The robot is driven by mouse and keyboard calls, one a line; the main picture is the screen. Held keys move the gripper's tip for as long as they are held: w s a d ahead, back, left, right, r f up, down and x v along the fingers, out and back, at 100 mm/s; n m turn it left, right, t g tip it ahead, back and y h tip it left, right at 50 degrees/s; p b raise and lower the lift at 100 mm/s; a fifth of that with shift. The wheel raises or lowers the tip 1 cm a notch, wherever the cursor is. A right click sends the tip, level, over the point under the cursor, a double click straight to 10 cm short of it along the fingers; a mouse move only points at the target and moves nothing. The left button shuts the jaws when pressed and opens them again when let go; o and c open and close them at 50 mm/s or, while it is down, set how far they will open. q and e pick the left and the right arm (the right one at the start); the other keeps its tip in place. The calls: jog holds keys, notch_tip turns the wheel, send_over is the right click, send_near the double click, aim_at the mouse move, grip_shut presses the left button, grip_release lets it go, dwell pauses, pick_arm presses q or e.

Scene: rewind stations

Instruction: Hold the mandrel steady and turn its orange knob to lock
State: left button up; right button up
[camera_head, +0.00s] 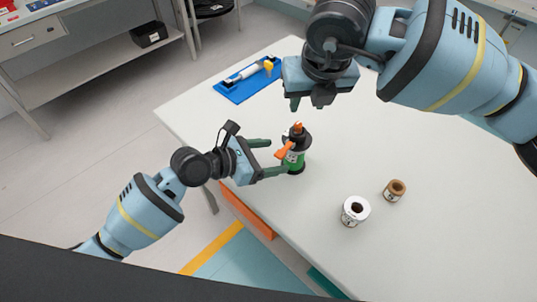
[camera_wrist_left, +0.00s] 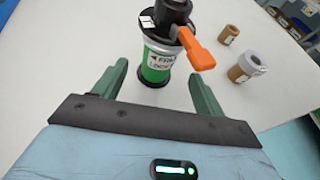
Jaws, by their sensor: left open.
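The mandrel (camera_head: 295,161) stands upright on the white table, with a green body, white label and black top. Its orange knob (camera_head: 283,151) has a lever pointing toward the lower left in the head view; an orange tip (camera_head: 297,128) shows on top. In the left wrist view, the mandrel (camera_wrist_left: 157,68) stands between and just ahead of the fingertips, its orange knob (camera_wrist_left: 195,47) pointing to the right. My left gripper (camera_head: 276,157) is open at the mandrel's side; contact is unclear. My right gripper (camera_head: 308,101) hangs above and beyond the mandrel, apart from it; its opening is unclear.
A white roll (camera_head: 355,211) and a smaller brown roll (camera_head: 394,190) stand on the table right of the mandrel. A blue mat (camera_head: 238,92) with a white and yellow tool lies at the far left edge. The table's right part is clear.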

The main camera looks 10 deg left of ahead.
aim_at(294, 153)
pick_arm(q)
jog(key=shift+x, duration=3.85)
